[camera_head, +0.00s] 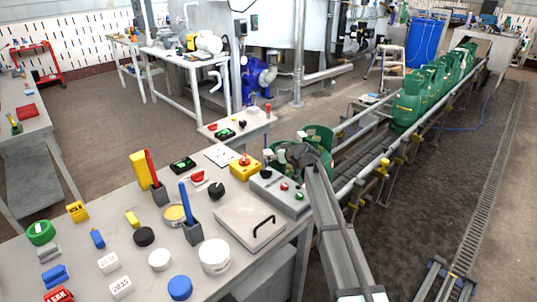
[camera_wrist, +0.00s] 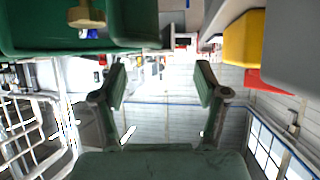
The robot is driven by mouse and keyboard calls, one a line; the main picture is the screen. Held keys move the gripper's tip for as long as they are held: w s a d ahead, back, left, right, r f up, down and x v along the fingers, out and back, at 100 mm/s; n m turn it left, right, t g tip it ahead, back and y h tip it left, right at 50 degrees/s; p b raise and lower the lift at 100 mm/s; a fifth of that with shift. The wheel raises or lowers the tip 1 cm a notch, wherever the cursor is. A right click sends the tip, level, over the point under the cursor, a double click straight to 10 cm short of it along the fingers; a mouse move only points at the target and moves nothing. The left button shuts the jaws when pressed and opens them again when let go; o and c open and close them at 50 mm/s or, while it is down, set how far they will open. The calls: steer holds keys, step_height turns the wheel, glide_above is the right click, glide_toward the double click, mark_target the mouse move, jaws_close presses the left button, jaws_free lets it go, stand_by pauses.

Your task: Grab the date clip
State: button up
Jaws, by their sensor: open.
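Two small white blocks with dark print lie at the front left of the grey table in the head view. The nearer white block (camera_head: 121,288) reads like "2035", and the other white block (camera_head: 108,263) lies just behind it. They look like date clips, but I cannot tell which is meant. My gripper (camera_head: 297,153) is beyond the table's right end, by the green gas cylinders and far from the blocks. In the wrist view my gripper (camera_wrist: 160,85) has its two fingers wide apart with nothing between them. No white block can be made out in that view.
The grey table (camera_head: 85,220) also holds a flat lid with a black handle (camera_head: 250,228), a white tub (camera_head: 214,256), pen holders and a grey button box (camera_head: 278,188). Green cylinders (camera_head: 407,105) line the conveyor at right. A green surface (camera_wrist: 80,30) is close in the wrist view.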

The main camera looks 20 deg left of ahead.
mark_target(269, 152)
steer(key=shift+x, duration=1.05)
steer(key=p+x, duration=0.1)
steer(key=x, duration=0.3)
steer(key=shift+w+d+p, duration=0.1)
steer(key=shift+w+p, duration=0.25)
steer(key=shift+w+a+f, duration=0.15)
steer(key=shift+a+f, duration=0.15)
steer(key=shift+c, duration=0.3)
steer(key=c, duration=1.1)
